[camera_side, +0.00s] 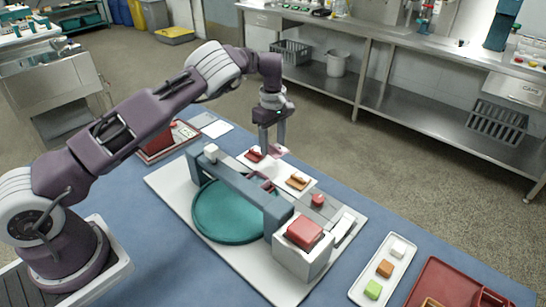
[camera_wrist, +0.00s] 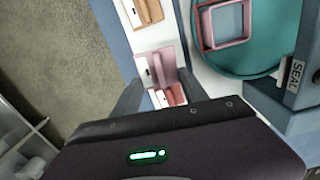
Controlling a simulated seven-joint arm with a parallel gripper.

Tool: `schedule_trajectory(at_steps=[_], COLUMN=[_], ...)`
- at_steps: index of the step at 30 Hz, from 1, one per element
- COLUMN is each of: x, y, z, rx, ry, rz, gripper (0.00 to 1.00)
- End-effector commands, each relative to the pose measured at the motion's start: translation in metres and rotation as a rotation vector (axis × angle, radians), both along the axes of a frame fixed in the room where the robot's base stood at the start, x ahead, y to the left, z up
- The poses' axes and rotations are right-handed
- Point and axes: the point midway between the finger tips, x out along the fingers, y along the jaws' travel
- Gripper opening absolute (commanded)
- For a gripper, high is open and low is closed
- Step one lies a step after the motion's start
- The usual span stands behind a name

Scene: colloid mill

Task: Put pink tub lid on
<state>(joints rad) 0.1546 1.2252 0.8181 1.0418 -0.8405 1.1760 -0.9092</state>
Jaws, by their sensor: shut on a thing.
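My gripper (camera_side: 272,150) is shut on a pink piece (camera_side: 278,151), which looks like the pink tub lid, held above the white strip behind the bridge. In the wrist view the pink piece (camera_wrist: 156,64) shows between the fingers (camera_wrist: 160,90). Its lower side is hidden. The teal round plate (camera_side: 215,222) is below and to the left of the gripper in the side view. A reddish-pink square frame (camera_wrist: 225,22) stands on the plate, apart from the gripper; the bridge mostly hides it in the side view.
A grey bridge (camera_side: 238,186) crosses the teal plate, ending at a block with a red top (camera_side: 305,232). A red piece (camera_side: 254,154) and an orange piece (camera_side: 298,181) lie on the white strip. A white tray (camera_side: 362,291) and a red tray (camera_side: 438,272) are at front right.

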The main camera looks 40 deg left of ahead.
Motion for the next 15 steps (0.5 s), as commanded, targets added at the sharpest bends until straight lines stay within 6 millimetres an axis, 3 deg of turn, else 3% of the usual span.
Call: schedule_trajectory(at_steps=[3, 7, 15], x=[0.000, -0.012, -0.088], y=[0.001, -0.001, -0.021], z=[0.024, 0.040, 0.047], rx=[0.001, -0.003, -0.003], ry=[-0.002, -0.012, -0.010], rz=[0.002, 0.030, 0.074], gripper=[0.14, 0.14, 0.14])
